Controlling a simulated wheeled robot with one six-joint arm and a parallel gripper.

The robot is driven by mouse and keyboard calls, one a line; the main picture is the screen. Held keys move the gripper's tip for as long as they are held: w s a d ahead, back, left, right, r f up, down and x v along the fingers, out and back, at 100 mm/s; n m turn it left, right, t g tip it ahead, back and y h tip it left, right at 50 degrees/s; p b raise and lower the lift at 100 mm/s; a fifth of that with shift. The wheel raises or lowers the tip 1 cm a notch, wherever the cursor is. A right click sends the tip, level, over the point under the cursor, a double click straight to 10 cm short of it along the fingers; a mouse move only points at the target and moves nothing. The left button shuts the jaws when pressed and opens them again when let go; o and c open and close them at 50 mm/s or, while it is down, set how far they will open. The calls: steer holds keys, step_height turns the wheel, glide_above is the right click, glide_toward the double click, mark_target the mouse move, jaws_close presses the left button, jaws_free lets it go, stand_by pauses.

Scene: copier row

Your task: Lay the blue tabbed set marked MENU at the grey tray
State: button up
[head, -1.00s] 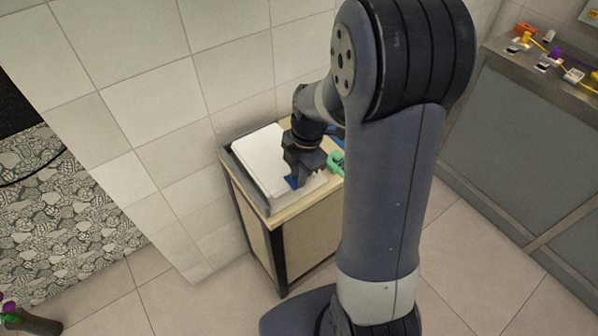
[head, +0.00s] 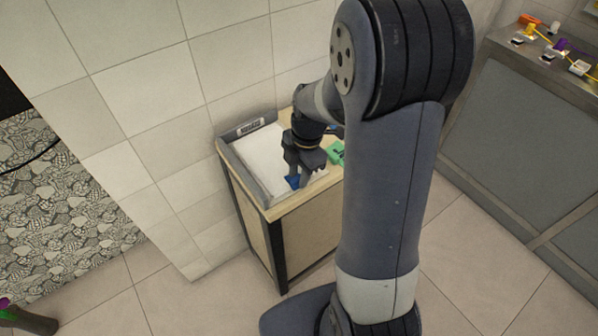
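The grey tray (head: 225,153) sits on top of a small wooden cabinet against the tiled wall, with a label on its back wall. White sheets (head: 262,158) lie flat within its rim. A blue patch (head: 292,182), apparently the tab of the blue tabbed set, shows at the sheets' near right edge. My gripper (head: 298,183) points down there, with its fingertips at the blue patch. Whether the fingers still pinch it is too small to tell. The MENU marking cannot be read. My gripper and wrist hide the right part of the sheets.
A green tabbed item (head: 336,153) with dark marking lies on the cabinet top (head: 318,188), just right of my gripper. The tiled wall (head: 150,90) stands close behind and left. A grey counter (head: 520,110) with small coloured items is at the right.

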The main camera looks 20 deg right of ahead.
steer(key=shift+o, duration=1.1)
step_height(320, 180, up, 11)
steer(key=d, duration=0.1)
steer(key=shift+w+d+f, duration=0.2)
steer(key=shift+d, duration=0.1)
steer(key=f, duration=0.3)
steer(key=a+f, duration=0.1)
steer(key=f, duration=0.7)
steer(key=shift+s+a, duration=0.25)
steer(key=shift+a, duration=0.05)
step_height(320, 180, up, 2)
steer(key=shift+r+p, duration=0.25)
steer(key=shift+p, duration=0.85)
steer(key=shift+r+p, duration=0.7)
steer(key=shift+r, duration=0.15)
